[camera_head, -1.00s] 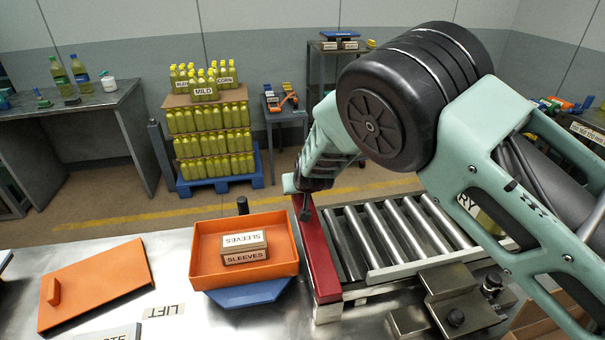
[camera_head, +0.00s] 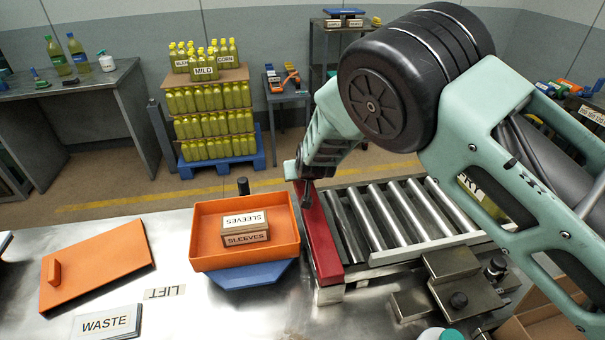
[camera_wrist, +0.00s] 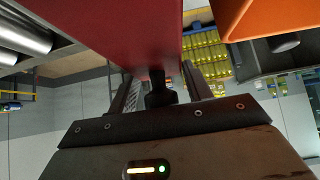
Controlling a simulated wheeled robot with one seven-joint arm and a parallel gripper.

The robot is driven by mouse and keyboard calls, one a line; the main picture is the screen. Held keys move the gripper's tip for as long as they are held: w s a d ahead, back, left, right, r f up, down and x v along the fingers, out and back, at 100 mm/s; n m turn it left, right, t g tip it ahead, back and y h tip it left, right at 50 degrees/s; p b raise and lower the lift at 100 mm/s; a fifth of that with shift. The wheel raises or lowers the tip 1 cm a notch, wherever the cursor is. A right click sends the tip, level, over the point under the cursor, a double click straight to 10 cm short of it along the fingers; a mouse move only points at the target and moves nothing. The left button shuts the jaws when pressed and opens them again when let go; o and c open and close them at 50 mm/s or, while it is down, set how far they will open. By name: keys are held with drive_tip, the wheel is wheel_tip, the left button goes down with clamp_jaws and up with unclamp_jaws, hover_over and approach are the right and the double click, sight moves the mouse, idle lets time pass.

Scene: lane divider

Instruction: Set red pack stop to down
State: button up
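The red pack stop (camera_head: 322,242) is a long red bar along the left side of the roller conveyor, and its top stands above the grey frame. In the wrist view its red face (camera_wrist: 110,35) fills the upper left. A black knob (camera_wrist: 158,92) sits at its end, between my gripper's two fingers. My gripper (camera_head: 307,190) is at the far end of the red bar. In the wrist view my gripper (camera_wrist: 160,92) looks open, with a gap between each finger and the knob. Whether the knob touches anything is unclear.
An orange tray (camera_head: 215,257) with boxes marked SLEEVES stands close left of the red bar. The rollers (camera_head: 400,215) lie to its right, with a metal clamp block (camera_head: 455,280) in front.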

drive_tip(key=b+v, duration=0.2)
drive_tip(key=v, duration=1.5)
drive_tip(key=shift+s+b, duration=0.2)
drive_tip(key=shift+b, duration=0.2)
